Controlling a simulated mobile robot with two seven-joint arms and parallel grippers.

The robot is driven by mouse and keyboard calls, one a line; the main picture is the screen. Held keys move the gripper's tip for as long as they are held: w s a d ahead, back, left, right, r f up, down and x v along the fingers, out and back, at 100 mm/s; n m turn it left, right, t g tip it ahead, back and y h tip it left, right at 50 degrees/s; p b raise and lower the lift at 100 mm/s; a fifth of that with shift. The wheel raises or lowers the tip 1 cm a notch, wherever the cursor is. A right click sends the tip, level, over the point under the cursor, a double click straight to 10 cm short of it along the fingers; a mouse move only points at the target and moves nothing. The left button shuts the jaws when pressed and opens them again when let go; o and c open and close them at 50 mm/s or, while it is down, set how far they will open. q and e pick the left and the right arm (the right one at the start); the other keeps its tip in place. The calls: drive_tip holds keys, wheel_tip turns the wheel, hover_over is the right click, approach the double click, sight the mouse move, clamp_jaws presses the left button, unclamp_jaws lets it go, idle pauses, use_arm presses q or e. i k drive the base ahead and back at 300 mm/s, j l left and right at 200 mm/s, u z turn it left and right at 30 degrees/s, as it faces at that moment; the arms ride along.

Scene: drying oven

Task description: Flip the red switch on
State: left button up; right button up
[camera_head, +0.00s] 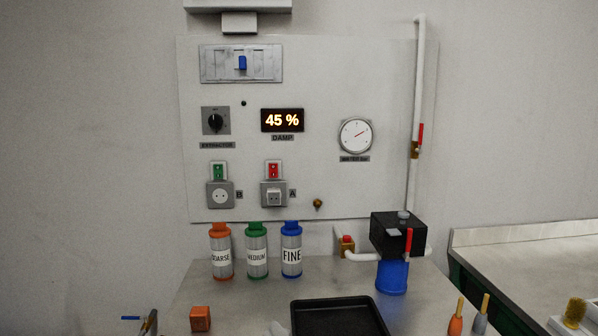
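The red switch (273,171) is a small red rocker in a pale frame on the wall panel, left of its middle. It sits directly above a socket (273,194) labelled A, which has a white plug-like block in it. The switch has small pale marks, but it is too small to tell which way it is tilted. Neither of my grippers can be made out in the head view, and nothing covers the switch.
A green switch (219,171) sits left of the red one, above socket B (220,195). Orange, green and blue-capped bottles (291,256) stand below the panel. A black tray (338,318), an orange cube (200,319) and a black-and-blue device (392,275) are on the table.

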sight(273, 168)
drive_tip(key=i+j+u, duration=0.2)
drive_tip(key=j, duration=0.25)
drive_tip(key=i+j+u, duration=0.2)
drive_tip(key=j, duration=0.25)
drive_tip(key=i+j+u, duration=0.2)
drive_tip(key=j, duration=0.2)
drive_tip(key=i, duration=0.05)
